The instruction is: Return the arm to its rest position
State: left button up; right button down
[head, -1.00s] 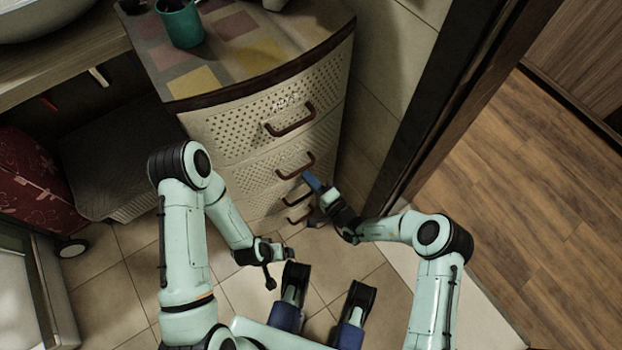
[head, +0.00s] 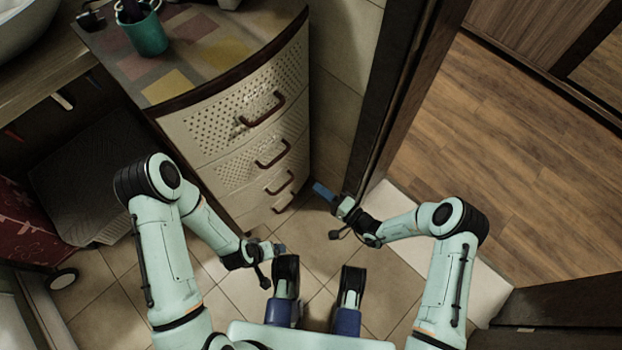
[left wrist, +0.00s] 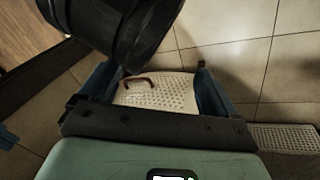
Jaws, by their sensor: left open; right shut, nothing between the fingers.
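My right gripper (head: 322,191) shows in the head view with blue fingers. It is shut and empty, over the tiled floor between the drawer unit (head: 222,127) and the dark door frame, apart from the drawer handles. My left gripper (head: 280,249) is low in front of the drawer unit, partly hidden by its own wrist. In the left wrist view its two blue fingers (left wrist: 155,92) stand wide apart and nothing is held. The perforated drawer front with a brown handle (left wrist: 140,82) shows beyond them. Both arms are bent, with elbows out to the sides.
A green cup (head: 147,35) with things in it stands on the drawer unit's patterned top. A dark door frame (head: 392,90) rises at the right, with wooden floor (head: 540,170) beyond. A red patterned item (head: 28,225) is at the left. Tiled floor between is clear.

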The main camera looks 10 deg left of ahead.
jog(key=shift+s+d, duration=0.1)
jog(key=shift+d, duration=0.1)
jog(key=shift+r, duration=0.1)
